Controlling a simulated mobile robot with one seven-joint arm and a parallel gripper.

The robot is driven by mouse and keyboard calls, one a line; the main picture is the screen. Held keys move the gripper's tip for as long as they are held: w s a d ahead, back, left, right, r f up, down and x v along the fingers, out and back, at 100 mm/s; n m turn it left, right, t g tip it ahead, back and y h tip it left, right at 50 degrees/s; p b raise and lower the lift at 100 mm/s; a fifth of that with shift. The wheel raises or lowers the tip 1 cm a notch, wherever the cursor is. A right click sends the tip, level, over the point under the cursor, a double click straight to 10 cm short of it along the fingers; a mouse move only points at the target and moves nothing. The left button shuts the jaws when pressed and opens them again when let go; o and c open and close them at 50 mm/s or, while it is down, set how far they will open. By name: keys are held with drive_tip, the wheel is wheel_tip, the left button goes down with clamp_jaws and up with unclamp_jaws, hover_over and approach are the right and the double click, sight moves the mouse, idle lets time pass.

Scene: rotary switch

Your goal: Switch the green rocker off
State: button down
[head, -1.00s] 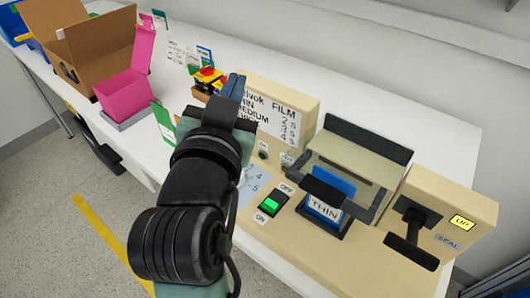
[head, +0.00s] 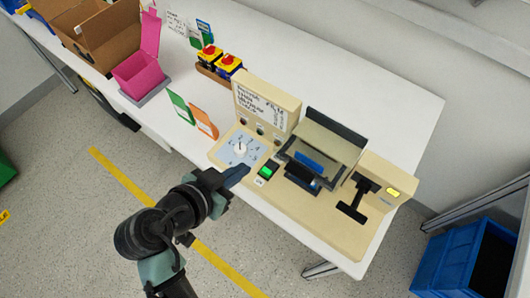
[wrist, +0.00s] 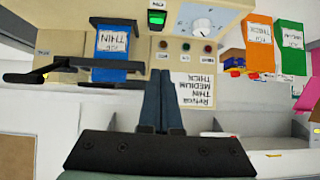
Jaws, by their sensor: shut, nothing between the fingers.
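The green rocker (head: 265,171) is a small lit green switch in a black frame on the front of the beige machine (head: 322,222). In the wrist view the rocker (wrist: 156,17) is at the top edge, with its green part lit. My gripper (head: 244,170) is shut and empty, its dark fingertips just left of the rocker in the head view. I cannot tell whether they touch the panel. In the wrist view the gripper (wrist: 159,73) points up the picture, below the rocker and apart from it in the picture.
A white dial (head: 241,148) is left of the rocker. A black-framed press with a blue THIN card (head: 308,161) and a black lever (head: 351,211) are to the right. Orange (head: 202,122) and green (head: 180,107) cards stand on the white table.

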drive_tip(key=shift+s, duration=0.35)
drive_tip(key=shift+w+d, duration=0.1)
drive_tip(key=p, duration=0.1)
hover_over(266, 170)
drive_tip(key=f, duration=0.6)
drive_tip(key=shift+s+a, duration=0.2)
drive_tip(key=shift+s, duration=0.1)
wheel_tip(266, 170, down, 3)
drive_tip(key=shift+w+r, duration=0.15)
drive_tip(key=shift+r, duration=0.05)
drive_tip(key=shift+w+f, duration=0.1)
drive_tip(key=shift+f, duration=0.6)
drive_tip(key=shift+d, duration=0.1)
